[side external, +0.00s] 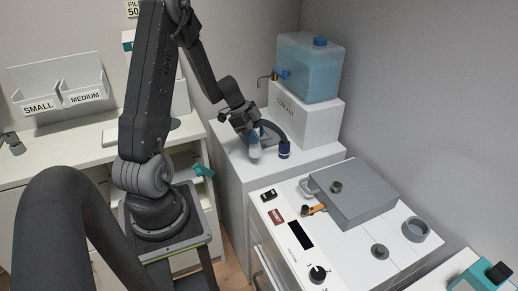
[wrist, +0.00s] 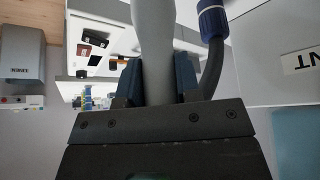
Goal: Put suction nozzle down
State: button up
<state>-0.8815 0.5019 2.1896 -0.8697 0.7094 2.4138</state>
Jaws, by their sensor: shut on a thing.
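My gripper (side external: 252,136) is shut on a pale grey, rounded nozzle (side external: 255,149), which hangs below it over the white cabinet by the coolant box. In the wrist view the nozzle (wrist: 155,45) stands between my two dark blue fingers (wrist: 157,82) and runs out past the top edge. I cannot tell whether its lower end touches the cabinet top. A dark hose (wrist: 211,68) with a blue fitting (wrist: 212,20) runs beside the nozzle; the blue fitting (side external: 284,149) also shows right of my gripper in the side view. The hose's join to the nozzle is hidden.
A white coolant box (side external: 307,119) carries a blue liquid tank (side external: 310,68) behind my gripper. In front stands a white machine (side external: 325,250) with a grey lid (side external: 355,193), a knob and an orange-black item. Bins marked SMALL and MEDIUM (side external: 62,88) are at left.

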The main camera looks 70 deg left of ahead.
jog(key=shift+f, duration=2.15)
jog(key=o, duration=0.9)
jog(key=shift+f, duration=0.1)
jog(key=shift+o, duration=0.2)
jog(key=v, duration=1.2)
jog(key=w+d+r+n+g+y, duration=0.1)
jog(key=d+r, duration=0.4)
jog(key=d, duration=0.3)
jog(key=w+d+r+n+y, duration=0.15)
jog(key=d+r, duration=0.25)
jog(key=d, duration=0.4)
jog(key=s+d+r+n+t+y, duration=0.1)
jog(key=s+d+r+n, duration=0.2)
jog(key=s+d, duration=0.2)
jog(key=s+d+r+n+t, duration=0.1)
jog(key=s+d+r+n, duration=0.2)
jog(key=d, duration=0.6)
jog(key=shift+s+r+y, duration=0.25)
jog(key=shift+s+y, duration=0.1)
jog(key=shift+s, duration=0.9)
